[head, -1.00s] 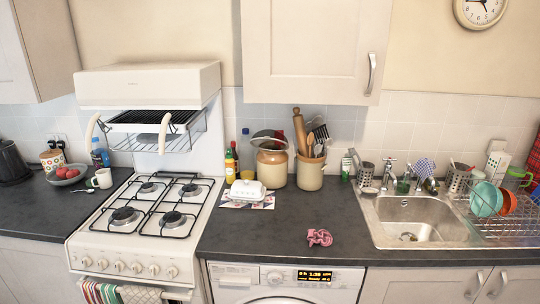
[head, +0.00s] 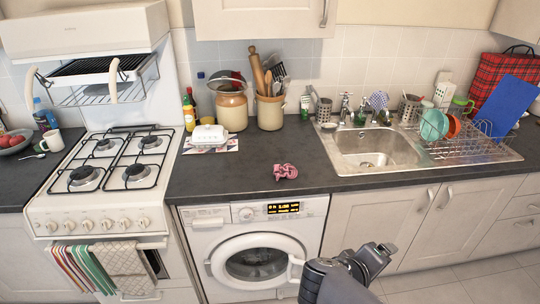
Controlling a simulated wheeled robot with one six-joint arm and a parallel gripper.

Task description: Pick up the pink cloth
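The pink cloth (head: 285,171) lies crumpled on the dark countertop (head: 240,178), above the washing machine and left of the sink. My gripper (head: 384,250) is at the lower right of the head view, in front of the cupboards and below the counter's level. It is well apart from the cloth. Its fingers are small and partly hidden by the wrist, so I cannot tell whether they are open or shut.
A white butter dish (head: 209,134), a jar (head: 232,111) and a utensil crock (head: 270,113) stand behind the cloth. The sink (head: 375,148) is to the right, the stove (head: 104,190) to the left. Counter around the cloth is clear.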

